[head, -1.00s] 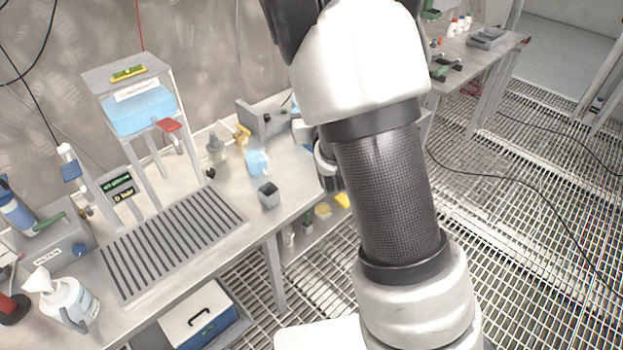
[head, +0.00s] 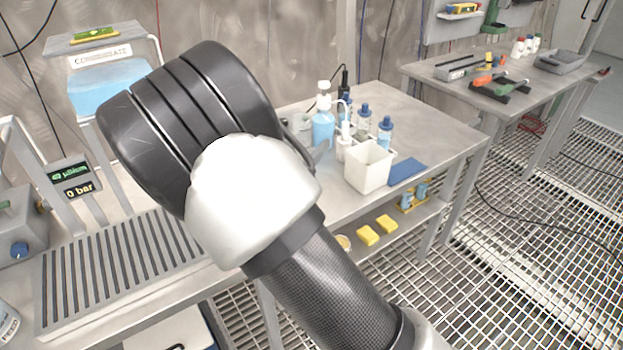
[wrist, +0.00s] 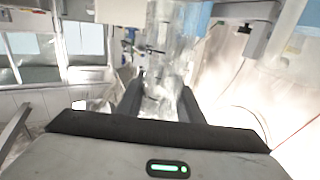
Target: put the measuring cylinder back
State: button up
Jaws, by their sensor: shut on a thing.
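The measuring cylinder (wrist: 167,50) is a clear, see-through upright shape between the fingers in the wrist view. It is washed out, so its edges and foot are hard to make out. My gripper (wrist: 161,88) is shut on it, with one dark finger on each side. In the head view my arm's thick black and white joint hides the gripper and the cylinder. A slatted grey rack (head: 110,275) lies on the bench left of my arm.
Right of my arm, the bench holds a white square container (head: 368,167), a blue wash bottle (head: 323,128), several blue-capped bottles and a blue pad (head: 408,172). Yellow blocks (head: 368,235) sit on the lower shelf. A frame with a blue tank (head: 105,88) stands at the left.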

jog(key=shift+d+f+b, duration=0.1)
jog(key=shift+f+b, duration=0.45)
jog(key=shift+f, duration=2.1)
jog(key=shift+f, duration=0.1)
jog(key=shift+f, duration=0.15)
jog(key=o, duration=1.1)
jog(key=p+v, duration=0.1)
jog(key=v, duration=1.1)
jog(key=shift+r, duration=0.3)
